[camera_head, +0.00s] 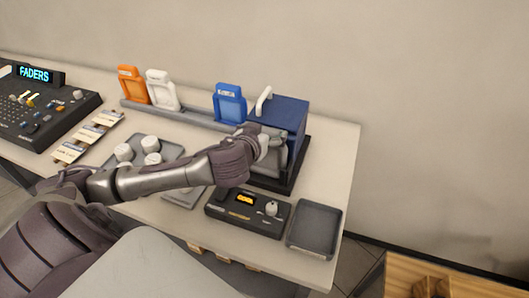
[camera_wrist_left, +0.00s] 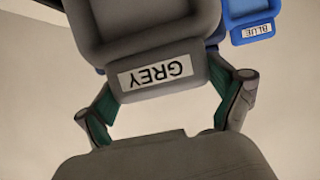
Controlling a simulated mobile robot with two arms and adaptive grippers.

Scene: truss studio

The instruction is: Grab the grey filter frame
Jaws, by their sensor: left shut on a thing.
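The grey filter frame (camera_wrist_left: 198,72) fills the top of the left wrist view, its GREY label upside down. My left gripper (camera_wrist_left: 166,108) is shut on its labelled tab, with a green-padded finger at each side. In the head view my left gripper (camera_head: 264,148) is in front of the dark blue box (camera_head: 287,115). The hand covers much of the grey frame there, and I cannot tell whether it touches the box. My right gripper is not in view.
Orange (camera_head: 131,84), white (camera_head: 161,90) and blue (camera_head: 229,102) frames stand along a rail (camera_head: 190,122) at the back. A control box (camera_head: 245,213) and an empty grey tray (camera_head: 314,229) are at the table's front right. A fader console (camera_head: 40,108) is at left.

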